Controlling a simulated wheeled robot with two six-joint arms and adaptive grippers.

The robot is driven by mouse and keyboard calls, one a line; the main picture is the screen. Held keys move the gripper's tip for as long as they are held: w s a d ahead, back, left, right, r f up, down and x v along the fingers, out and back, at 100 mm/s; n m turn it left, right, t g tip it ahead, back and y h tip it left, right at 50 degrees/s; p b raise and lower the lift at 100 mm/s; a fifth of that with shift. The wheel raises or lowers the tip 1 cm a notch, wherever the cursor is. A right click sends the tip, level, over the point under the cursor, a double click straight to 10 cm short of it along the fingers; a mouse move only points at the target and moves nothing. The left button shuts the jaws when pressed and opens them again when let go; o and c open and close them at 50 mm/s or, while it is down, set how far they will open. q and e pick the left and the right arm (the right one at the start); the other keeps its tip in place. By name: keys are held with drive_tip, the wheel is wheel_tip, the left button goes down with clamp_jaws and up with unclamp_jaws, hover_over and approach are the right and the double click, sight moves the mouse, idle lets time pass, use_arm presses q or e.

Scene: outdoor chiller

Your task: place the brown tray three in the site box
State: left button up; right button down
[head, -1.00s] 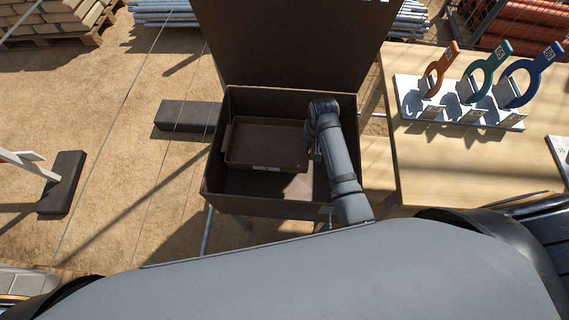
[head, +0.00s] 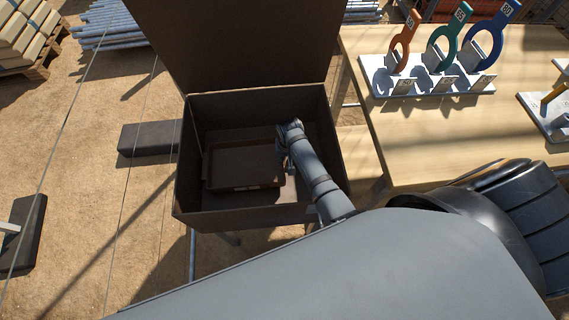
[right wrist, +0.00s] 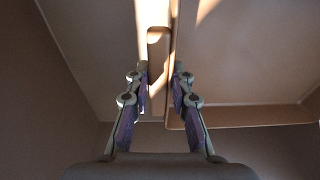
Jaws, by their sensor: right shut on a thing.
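The brown tray (head: 240,166) is inside the open dark brown site box (head: 240,213) in the head view, lying low and roughly level between the walls. I cannot tell whether it touches the floor of the box. My right gripper (head: 282,152) reaches down into the box at the tray's right end. In the right wrist view the right gripper (right wrist: 160,73) is shut on the tray's end, with the handle (right wrist: 157,42) between its fingers. My arm hides part of the box's right side. My left gripper is not in view.
The raised lid (head: 235,40) stands behind the box. To its right is a wooden table (head: 430,140) with a white rack (head: 425,82) holding orange, green and blue ring-shaped pieces. A dark block (head: 148,139) lies on the ground to the left.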

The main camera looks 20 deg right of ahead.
wheel_tip(320, 180, down, 4)
drive_tip(key=shift+r+b, duration=0.25)
drive_tip(key=shift+b, duration=0.05)
drive_tip(key=c, duration=1.2)
unclamp_jaws()
drive_tip(key=r, duration=0.4)
drive_tip(key=s+r+p, duration=0.1)
drive_tip(key=r, duration=0.3)
drive_tip(key=r+p, duration=0.1)
drive_tip(key=r, duration=0.3)
drive_tip(key=shift+s, duration=0.3)
